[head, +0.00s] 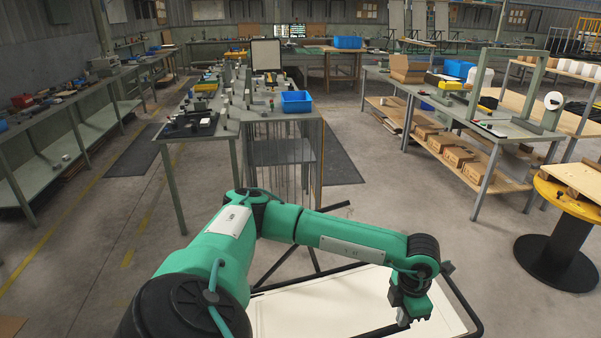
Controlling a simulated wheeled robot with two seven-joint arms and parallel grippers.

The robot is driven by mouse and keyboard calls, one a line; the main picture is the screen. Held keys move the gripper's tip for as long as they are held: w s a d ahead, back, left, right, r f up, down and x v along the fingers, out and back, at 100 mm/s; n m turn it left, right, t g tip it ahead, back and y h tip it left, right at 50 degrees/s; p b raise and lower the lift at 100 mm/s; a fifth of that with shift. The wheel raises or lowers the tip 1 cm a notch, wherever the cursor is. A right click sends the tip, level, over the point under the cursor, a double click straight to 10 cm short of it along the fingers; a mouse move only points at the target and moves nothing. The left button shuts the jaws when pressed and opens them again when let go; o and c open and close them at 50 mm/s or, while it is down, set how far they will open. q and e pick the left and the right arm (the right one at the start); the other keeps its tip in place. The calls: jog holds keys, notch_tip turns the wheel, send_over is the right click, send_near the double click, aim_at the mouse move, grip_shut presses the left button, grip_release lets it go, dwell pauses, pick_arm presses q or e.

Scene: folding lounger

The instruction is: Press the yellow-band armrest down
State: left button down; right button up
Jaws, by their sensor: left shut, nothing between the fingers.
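The folding lounger shows at the bottom of the head view, with a pale cream panel (300,308) inside a black tube frame (462,300). Part of it is hidden under my left arm and part is cut off by the lower edge. I see no yellow band on the visible tubes, so I cannot tell which part is the yellow-band armrest. My left gripper (404,319) points down over the right part of the panel, inside the right-hand tube. It is shut and empty; I cannot tell whether it touches the lounger. My right gripper is out of view.
Thin black legs or bars (300,238) rise behind my left arm. A workbench (222,130) with a blue bin (296,101) stands beyond. A round yellow-topped stand (565,200) is at the right. The grey floor between the stand and the lounger is clear.

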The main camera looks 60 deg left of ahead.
aim_at(398, 330)
pick_arm(q)
jog(key=shift+f+b, duration=0.75)
jog(key=shift+f, duration=0.25)
jog(key=shift+f+b, duration=3.45)
jog(key=shift+f, duration=0.5)
jog(key=shift+r+p, duration=1.1)
jog(key=shift+r, duration=1.05)
jog(key=shift+r+p, duration=0.65)
jog(key=shift+r, duration=0.8)
